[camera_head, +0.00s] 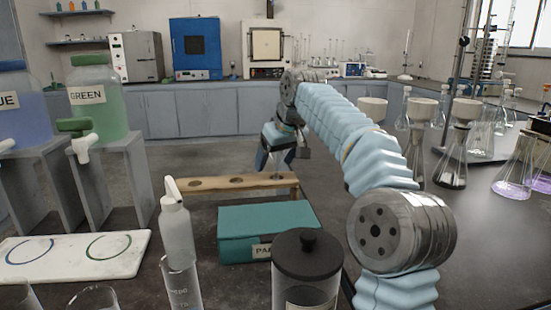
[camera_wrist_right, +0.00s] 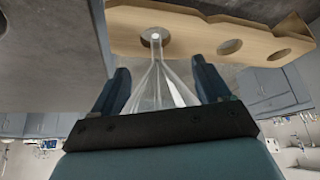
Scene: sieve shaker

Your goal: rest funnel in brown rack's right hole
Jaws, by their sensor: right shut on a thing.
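The brown rack (camera_head: 216,184) is a wooden board with a row of round holes, standing behind the teal box in the head view. My right gripper (camera_head: 284,160) is over the rack's right end, pointing down. In the right wrist view, its fingers (camera_wrist_right: 165,88) are shut on a clear glass funnel (camera_wrist_right: 160,82). The funnel's stem points at the rack's end hole (camera_wrist_right: 155,38), the right one. The stem's tip lines up with this hole; I cannot tell how far it is in. The other two holes look empty. My left gripper is not in view.
The teal box (camera_head: 245,222) and a dark-lidded jar (camera_head: 307,260) stand in front of the rack. A white wash bottle (camera_head: 176,228) is at their left. Flasks with funnels (camera_head: 455,150) stand on the right bench. Green (camera_head: 97,105) and blue dispensers are at the left.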

